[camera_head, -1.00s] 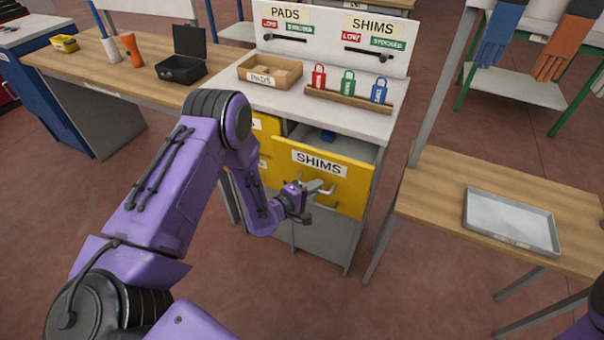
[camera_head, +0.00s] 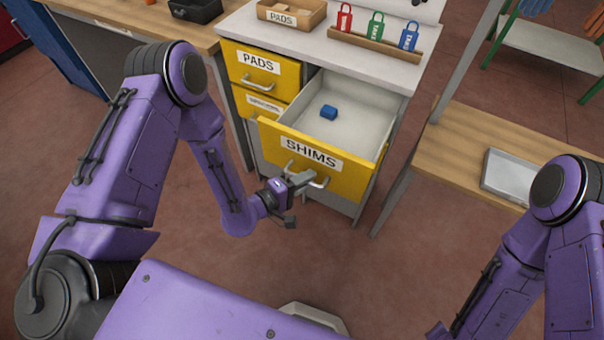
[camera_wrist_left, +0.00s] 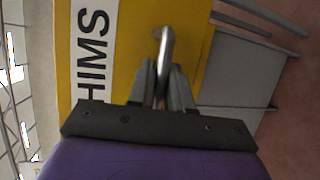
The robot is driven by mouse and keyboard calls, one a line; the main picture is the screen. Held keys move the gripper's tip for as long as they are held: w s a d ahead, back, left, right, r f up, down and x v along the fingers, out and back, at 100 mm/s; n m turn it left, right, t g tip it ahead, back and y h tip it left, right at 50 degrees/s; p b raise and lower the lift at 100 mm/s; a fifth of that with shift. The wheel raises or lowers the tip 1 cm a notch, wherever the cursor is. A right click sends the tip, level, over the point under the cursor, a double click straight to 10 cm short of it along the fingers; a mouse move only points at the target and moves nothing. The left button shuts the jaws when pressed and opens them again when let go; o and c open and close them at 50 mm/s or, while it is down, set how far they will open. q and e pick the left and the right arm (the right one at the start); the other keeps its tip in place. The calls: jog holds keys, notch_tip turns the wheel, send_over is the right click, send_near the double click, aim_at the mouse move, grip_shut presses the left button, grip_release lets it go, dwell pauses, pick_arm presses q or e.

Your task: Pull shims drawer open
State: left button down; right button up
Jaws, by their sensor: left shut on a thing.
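The yellow shims drawer (camera_head: 352,176) stands well out of the cabinet in the head view, with its "SHIMS" label on the front. My left gripper (camera_head: 301,180) is at the drawer's front, shut on the metal bar handle (camera_head: 318,183). In the left wrist view the fingers (camera_wrist_left: 163,85) close around the handle (camera_wrist_left: 164,45), beside the label. My right arm shows at the lower right, but its gripper is out of the picture.
The pads drawer (camera_head: 262,72) to the left is shut. The cabinet top (camera_head: 300,42) holds a pads box (camera_head: 291,14) and a rack of red, green and blue padlock-shaped tags (camera_head: 375,44). A wooden table (camera_head: 465,140) with a metal tray (camera_head: 507,176) stands right. Floor in front is clear.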

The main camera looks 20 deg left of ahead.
pick_arm(q)
jog(key=c, duration=1.4)
grip_release()
jog(key=b+v, duration=0.2)
jog(key=v, duration=0.8)
jog(key=shift+s+a+b, duration=0.2)
jog(key=shift+b, duration=0.2)
jog(key=shift+r, duration=0.1)
